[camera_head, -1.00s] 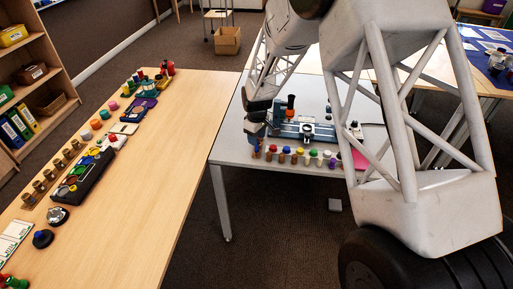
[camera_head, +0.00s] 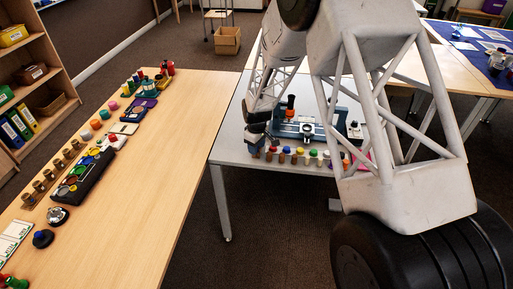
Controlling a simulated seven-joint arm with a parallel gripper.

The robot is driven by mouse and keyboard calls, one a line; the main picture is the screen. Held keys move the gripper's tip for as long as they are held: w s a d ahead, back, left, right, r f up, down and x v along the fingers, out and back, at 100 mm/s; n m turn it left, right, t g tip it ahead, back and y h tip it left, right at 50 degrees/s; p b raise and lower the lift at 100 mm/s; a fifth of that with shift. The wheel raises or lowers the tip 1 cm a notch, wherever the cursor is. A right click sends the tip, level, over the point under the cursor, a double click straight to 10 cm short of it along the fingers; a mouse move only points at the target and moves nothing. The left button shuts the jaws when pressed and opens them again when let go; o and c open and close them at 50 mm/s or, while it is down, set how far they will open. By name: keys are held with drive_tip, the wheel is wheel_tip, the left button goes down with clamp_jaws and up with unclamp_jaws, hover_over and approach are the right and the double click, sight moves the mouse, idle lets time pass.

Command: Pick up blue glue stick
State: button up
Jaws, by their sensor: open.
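A row of small glue sticks with coloured caps stands along the front of the grey table. The blue-capped glue stick (camera_head: 286,153) is upright near the left end, between a red-capped one (camera_head: 271,152) and a yellow-capped one (camera_head: 298,154). My gripper (camera_head: 255,149) is open at the left end of the row, just left of the red-capped stick and apart from the blue one. Its fingertips are small and partly hard to make out, and I see nothing held in it.
A blue device (camera_head: 305,130) stands close behind the row, with an orange-topped dark item (camera_head: 290,104) near it. A pink sheet (camera_head: 362,158) lies at the right, partly behind my arm. The wooden table (camera_head: 165,150) at left has a clear right half.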

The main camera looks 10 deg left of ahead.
clamp_jaws()
drive_tip(key=shift+r, duration=0.1)
idle(0.4)
drive_tip(key=shift+r, duration=1.4)
drive_tip(key=shift+s+d+r, duration=0.1)
drive_tip(key=shift+s+r, duration=0.1)
drive_tip(key=shift+r, duration=0.1)
drive_tip(key=s+d, duration=0.3)
drive_tip(key=s, duration=0.4)
drive_tip(key=s+d+r, duration=0.1)
drive_tip(key=s+d, duration=0.1)
drive_tip(key=s, duration=0.5)
drive_tip(key=shift+s+d+r, duration=0.2)
drive_tip(key=shift+d, duration=0.2)
drive_tip(key=shift+r, duration=0.2)
